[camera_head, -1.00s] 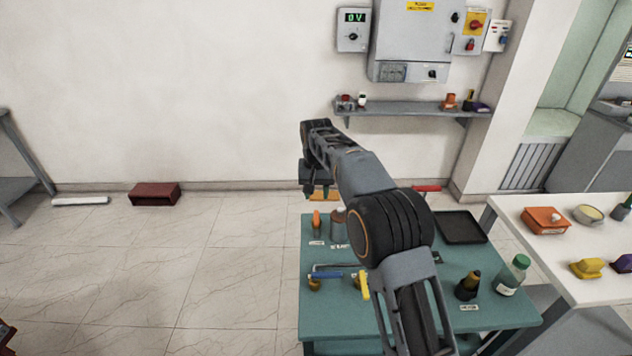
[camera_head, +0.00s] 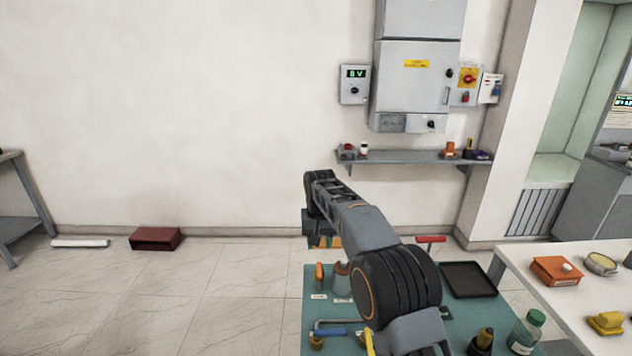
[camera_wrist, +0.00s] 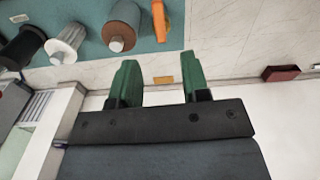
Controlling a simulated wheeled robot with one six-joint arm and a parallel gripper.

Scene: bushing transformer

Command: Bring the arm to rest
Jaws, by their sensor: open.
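My arm reaches up over the teal table (camera_head: 320,285) in the head view, its upper end turned toward the wall. In the wrist view my gripper (camera_wrist: 162,85) shows two green fingers spread apart with nothing between them. The floor shows beyond the fingertips, with a small orange patch in the gap. In the head view the fingers are mostly hidden behind the arm.
The teal table holds a black tray (camera_head: 468,280), a green-capped bottle (camera_head: 525,332) and several tools. A white table (camera_head: 540,282) stands at right. A wall shelf (camera_head: 410,158) hangs below a grey cabinet (camera_head: 415,75). The floor at left is mostly clear.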

